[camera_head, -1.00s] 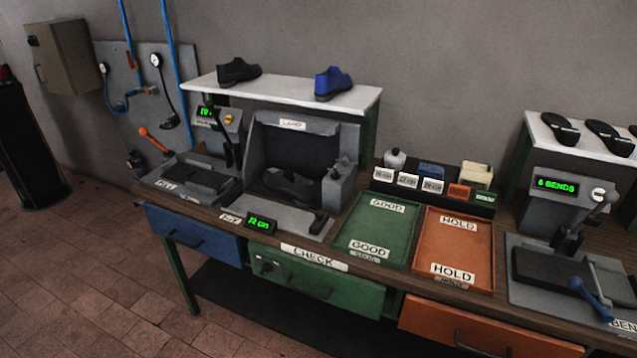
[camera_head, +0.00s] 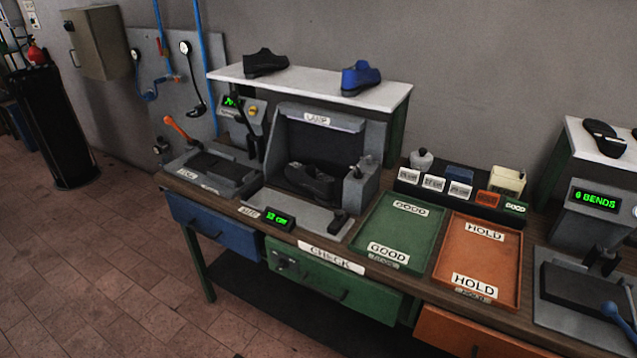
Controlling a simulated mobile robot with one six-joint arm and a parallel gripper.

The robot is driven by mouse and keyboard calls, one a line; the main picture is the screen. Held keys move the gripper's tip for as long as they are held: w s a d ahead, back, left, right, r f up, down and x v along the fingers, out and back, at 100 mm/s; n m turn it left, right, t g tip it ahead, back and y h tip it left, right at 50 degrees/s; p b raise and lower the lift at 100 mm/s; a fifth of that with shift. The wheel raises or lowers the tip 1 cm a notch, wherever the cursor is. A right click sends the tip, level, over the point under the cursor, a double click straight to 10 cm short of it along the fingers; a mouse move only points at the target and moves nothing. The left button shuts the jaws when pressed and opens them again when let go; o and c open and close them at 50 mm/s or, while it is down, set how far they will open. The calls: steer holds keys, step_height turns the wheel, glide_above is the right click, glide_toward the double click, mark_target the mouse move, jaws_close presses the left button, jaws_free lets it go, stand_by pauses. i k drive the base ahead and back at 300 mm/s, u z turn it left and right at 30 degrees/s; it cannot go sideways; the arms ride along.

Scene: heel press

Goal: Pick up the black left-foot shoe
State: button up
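A black shoe (camera_head: 265,63) stands on the left part of the white shelf above the bench. Another black shoe or shoe-shaped form (camera_head: 312,184) sits inside the grey lamp station, below the shelf. I cannot tell which foot either is for. A blue shoe (camera_head: 361,77) stands to the right of the black one on the same shelf. My gripper is not in view.
The white shelf (camera_head: 300,89) stands over the lamp station (camera_head: 375,150). A green GOOD tray (camera_head: 399,233) and an orange HOLD tray (camera_head: 479,262) lie on the bench to its right. A black sole (camera_head: 604,137) lies on the right shelf. Brick floor at left is clear.

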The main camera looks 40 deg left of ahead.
mark_target(309, 178)
steer(key=z, duration=0.1)
steer(key=k, duration=1.05)
steer(key=u, duration=3.75)
steer(key=i, duration=0.15)
steer(key=z, duration=1.55)
steer(key=i, duration=0.7)
steer(key=u, duration=0.05)
